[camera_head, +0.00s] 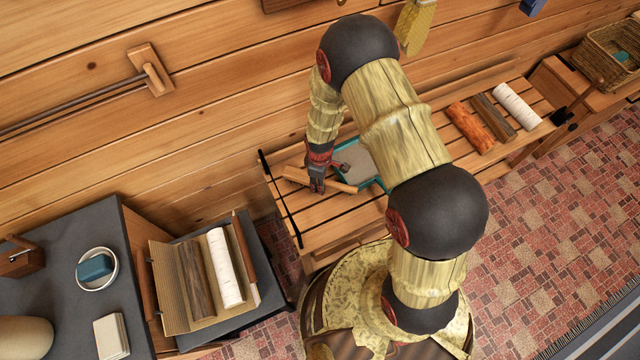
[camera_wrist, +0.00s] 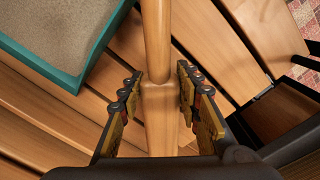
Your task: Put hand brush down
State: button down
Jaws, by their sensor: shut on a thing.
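The hand brush (camera_head: 295,175), a pale wooden piece with a narrow round handle, is between the fingers of my gripper (camera_head: 317,186). My gripper is shut on it over the left end of the slatted wooden bench (camera_head: 325,232). In the wrist view the brush (camera_wrist: 157,45) runs up the middle, with a finger of my gripper (camera_wrist: 158,100) on either side. The brush is low over the slats; I cannot tell whether it touches them. Its bristles are not visible.
A teal-rimmed tray with a grey-brown bottom (camera_head: 353,160) lies just right of the brush, partly behind my arm. Several logs, including an orange one (camera_head: 470,127), lie farther right on the bench. A log holder (camera_head: 173,290) stands at left. Bare slats lie in front of the brush.

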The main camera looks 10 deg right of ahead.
jog(key=shift+f, duration=0.4)
jog(key=shift+f, duration=0.15)
jog(key=c, duration=1.3)
grip_release()
jog(key=shift+o, duration=0.2)
